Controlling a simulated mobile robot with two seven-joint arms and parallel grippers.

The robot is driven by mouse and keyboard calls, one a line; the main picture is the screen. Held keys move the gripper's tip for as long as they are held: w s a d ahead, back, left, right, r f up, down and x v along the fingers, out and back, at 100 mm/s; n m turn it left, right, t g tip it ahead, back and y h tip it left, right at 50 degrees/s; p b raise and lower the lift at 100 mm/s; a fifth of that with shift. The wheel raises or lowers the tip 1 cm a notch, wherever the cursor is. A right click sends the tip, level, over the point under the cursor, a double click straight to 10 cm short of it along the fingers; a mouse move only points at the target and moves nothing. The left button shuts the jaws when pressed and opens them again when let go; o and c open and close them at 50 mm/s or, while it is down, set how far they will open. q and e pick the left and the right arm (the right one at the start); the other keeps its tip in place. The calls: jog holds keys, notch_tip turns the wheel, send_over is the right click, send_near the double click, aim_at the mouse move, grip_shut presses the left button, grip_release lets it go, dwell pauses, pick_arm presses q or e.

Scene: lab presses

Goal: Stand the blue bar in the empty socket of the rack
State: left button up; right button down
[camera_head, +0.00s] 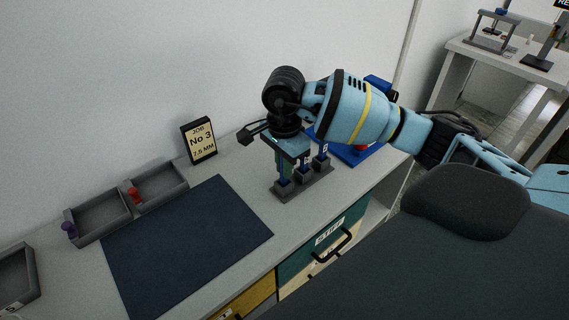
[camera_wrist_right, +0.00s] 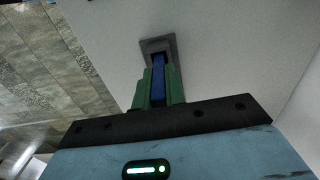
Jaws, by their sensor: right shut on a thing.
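The blue bar (camera_wrist_right: 158,80) is upright between the green fingers of my right gripper (camera_wrist_right: 158,88) in the right wrist view. Its far end meets a grey square socket (camera_wrist_right: 158,46); I cannot tell how deep it sits. In the head view my right gripper (camera_head: 284,160) points down over the left end of the grey rack (camera_head: 312,190), shut on the bar (camera_head: 283,171). The bar's lower end is at the left socket (camera_head: 283,187). The rack's other sockets hold blue pieces with small labels, partly hidden by the gripper. My left gripper is not in view.
A blue device (camera_head: 350,153) stands behind the rack, partly hidden by my right arm. A job card (camera_head: 199,140), grey trays (camera_head: 101,217) with a purple and a red knob, and a dark mat (camera_head: 187,245) lie left. Drawers (camera_head: 310,260) are below the bench edge.

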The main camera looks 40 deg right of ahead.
jog(key=shift+f, duration=0.15)
jog(key=c, duration=1.9)
grip_release()
jog(key=shift+f, duration=0.1)
jog(key=o, duration=0.4)
jog(key=shift+o, duration=0.2)
jog(key=shift+r, duration=0.65)
notch_tip(320, 180, up, 11)
jog(key=shift+r, duration=0.1)
